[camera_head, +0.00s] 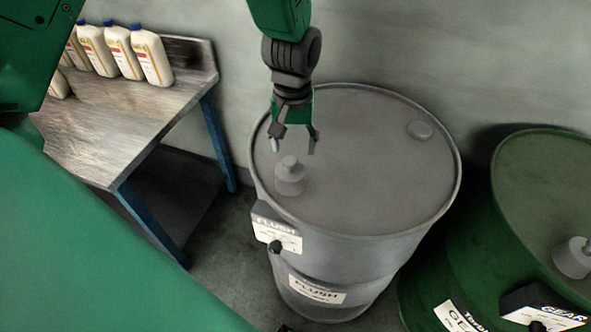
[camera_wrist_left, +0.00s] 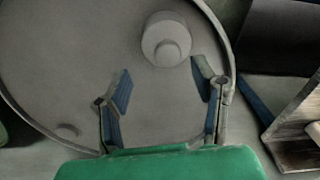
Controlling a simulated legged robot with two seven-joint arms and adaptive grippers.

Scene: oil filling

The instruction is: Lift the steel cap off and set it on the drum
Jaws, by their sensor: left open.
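The steel cap (camera_head: 290,174) is a grey stepped knob on the top of the grey drum (camera_head: 370,165), near its front left edge. It also shows in the left wrist view (camera_wrist_left: 167,39), ahead of the fingertips and nearer the right finger. My left gripper (camera_head: 294,145) is open and empty, above the drum top and just behind the cap in the head view. Its two fingers also show spread in the left wrist view (camera_wrist_left: 164,86). The cap stands upright and apart from the fingers. My right gripper is not in view.
A green drum (camera_head: 540,180) with its own grey cap (camera_head: 573,257) stands at the right. A flat bung (camera_head: 420,130) sits at the grey drum's far right. A workbench (camera_head: 125,115) with several white bottles (camera_head: 151,58) stands at the left. The drum top's middle is clear.

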